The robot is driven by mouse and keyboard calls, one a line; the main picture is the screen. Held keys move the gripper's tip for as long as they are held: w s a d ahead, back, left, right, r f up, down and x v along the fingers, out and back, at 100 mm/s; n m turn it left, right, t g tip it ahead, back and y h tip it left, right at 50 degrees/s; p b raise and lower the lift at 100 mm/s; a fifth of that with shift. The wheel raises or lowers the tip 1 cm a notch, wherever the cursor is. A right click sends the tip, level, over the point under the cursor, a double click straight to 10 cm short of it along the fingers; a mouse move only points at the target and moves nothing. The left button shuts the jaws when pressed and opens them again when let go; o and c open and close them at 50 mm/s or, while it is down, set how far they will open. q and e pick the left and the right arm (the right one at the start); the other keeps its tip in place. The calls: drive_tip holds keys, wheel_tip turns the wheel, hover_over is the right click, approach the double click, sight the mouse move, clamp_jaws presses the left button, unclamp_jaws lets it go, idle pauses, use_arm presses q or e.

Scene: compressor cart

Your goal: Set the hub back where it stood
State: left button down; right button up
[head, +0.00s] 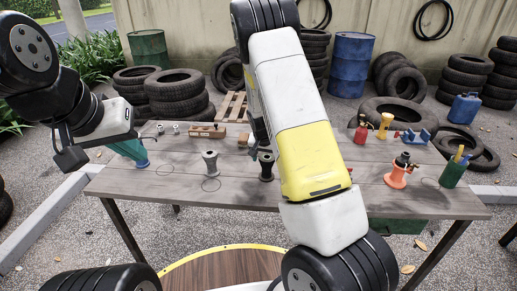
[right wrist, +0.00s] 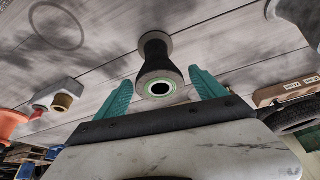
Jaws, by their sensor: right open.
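A dark hub shaped like a spool (head: 266,166) stands upright on the table, left of my right forearm. In the right wrist view the dark hub (right wrist: 158,68) shows a green ring around its bore. My right gripper (right wrist: 162,91) is open, its teal fingers on either side of the hub's near end, with gaps visible. In the head view my right arm hides most of this gripper.
Another drawn circle (right wrist: 57,25) lies on bare table. Tires and barrels stand behind.

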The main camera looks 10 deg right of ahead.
drive_tip(key=s+a+r+n+y, duration=0.1)
drive_tip(key=s+a+r+y, duration=0.1)
drive_tip(key=s+r, duration=0.85)
drive_tip(key=s+a+r+n+y, duration=0.15)
drive_tip(key=s+r, duration=0.55)
drive_tip(key=r, duration=0.7)
drive_tip(key=s+r+n, duration=0.1)
drive_tip(key=s+r, duration=0.1)
drive_tip(key=s, duration=0.3)
drive_tip(key=s+r+n+t, duration=0.1)
drive_tip(key=s+r, duration=0.1)
drive_tip(key=s, duration=0.3)
drive_tip(key=s+a+r+n+t, duration=0.1)
drive_tip(key=s+r, duration=0.1)
drive_tip(key=s, duration=0.3)
drive_tip(key=shift+s+r+y, duration=0.3)
drive_tip(key=shift+r+y, duration=0.05)
drive_tip(key=shift+a, duration=0.1)
